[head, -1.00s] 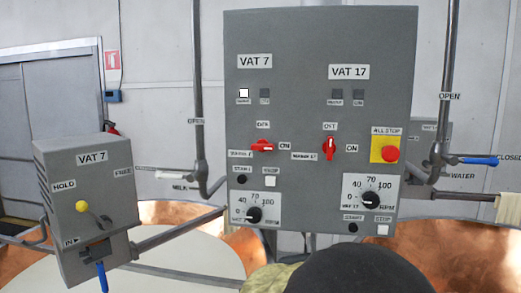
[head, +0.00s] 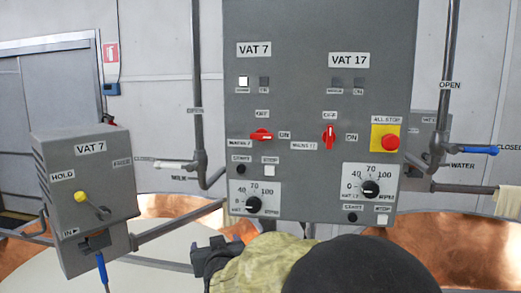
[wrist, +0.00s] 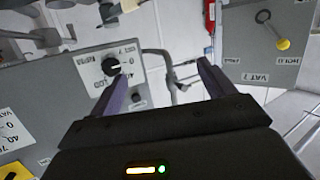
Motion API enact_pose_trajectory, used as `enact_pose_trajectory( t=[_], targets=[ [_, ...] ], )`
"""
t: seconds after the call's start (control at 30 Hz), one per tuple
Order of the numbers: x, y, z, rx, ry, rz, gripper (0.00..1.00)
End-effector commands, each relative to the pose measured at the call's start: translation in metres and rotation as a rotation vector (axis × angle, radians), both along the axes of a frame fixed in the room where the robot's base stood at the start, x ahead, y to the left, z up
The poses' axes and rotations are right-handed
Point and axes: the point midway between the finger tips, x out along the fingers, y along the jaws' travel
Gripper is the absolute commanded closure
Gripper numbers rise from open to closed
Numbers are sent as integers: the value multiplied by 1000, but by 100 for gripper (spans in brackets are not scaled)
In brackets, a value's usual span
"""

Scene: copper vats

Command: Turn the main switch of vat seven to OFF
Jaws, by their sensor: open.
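The grey control panel (head: 305,200) shows in the head view. The red main switch of vat 7 (head: 262,135) is on its left half, under the VAT 7 label (head: 254,49), with its handle lying level toward ON. An OFF label is above it. My gripper (head: 208,258) is a dark shape below the panel's lower left corner, away from the switch. In the wrist view my gripper (wrist: 162,72) has its fingers spread with nothing between them. The vat 7 speed dial (wrist: 112,66) shows beside the left finger. I cannot make out the main switch there.
The vat 17 red switch (head: 329,136) stands upright beside the vat 7 switch. The red ALL STOP button (head: 390,142) is at right. A grey lever box (head: 83,200) stands at left. A vertical pipe (head: 197,90) runs just left of the panel. Copper vats (head: 425,250) lie below.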

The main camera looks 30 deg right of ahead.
Motion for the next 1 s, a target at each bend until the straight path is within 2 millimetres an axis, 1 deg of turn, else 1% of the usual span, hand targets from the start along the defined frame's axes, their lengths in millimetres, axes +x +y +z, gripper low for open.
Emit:
enact_pose_trajectory(
  t=[0.03, 0.07, 0.1, 0.17, 0.2, 0.3, 0.4, 0.5, 0.77, 0.87, 1.0],
  targets=[
    [6, -10, 22, -26, -91, -42, 18],
    [7, -16, 35, -43, -142, -69, 18],
    [9, -25, 53, -67, -210, -109, 18],
    [7, -38, 80, -104, -310, -174, 18],
    [4, -47, 96, -128, -372, -220, 18],
    [-7, -65, 130, -181, -497, -326, 18],
    [-17, -76, 150, -216, -570, -400, 18],
    [-21, -80, 157, -230, -597, -428, 18],
    [-21, -80, 158, -230, -597, -428, 18],
    [-19, -82, 159, -230, -596, -428, 18],
    [-10, -88, 165, -229, -595, -428, 18]
  ],
)
